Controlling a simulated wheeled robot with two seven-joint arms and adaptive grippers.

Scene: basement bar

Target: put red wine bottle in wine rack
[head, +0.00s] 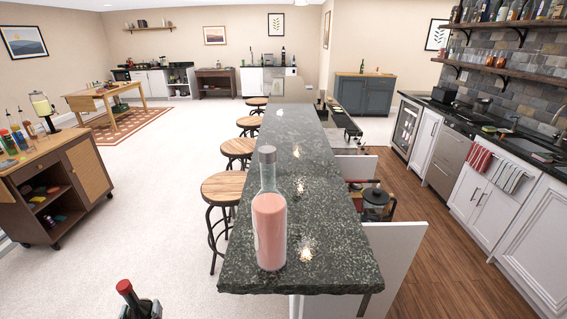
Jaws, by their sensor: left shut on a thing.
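A dark bottle with a red neck top (128,292), which looks like the red wine bottle, stands at the bottom edge of the head view, left of the bar counter. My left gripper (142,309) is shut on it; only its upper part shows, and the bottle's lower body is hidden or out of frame. The bottle leans slightly to the left. My right gripper is not in view. I cannot clearly make out a wine rack; a glass-fronted cooler (406,128) stands in the back right run of cabinets.
A long dark stone bar counter (300,175) runs away from me, with a clear bottle of pink liquid (269,230) near its front edge. Stools (222,190) line its left side. A wooden cart (62,190) with bottles stands at left. Pale floor between is clear.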

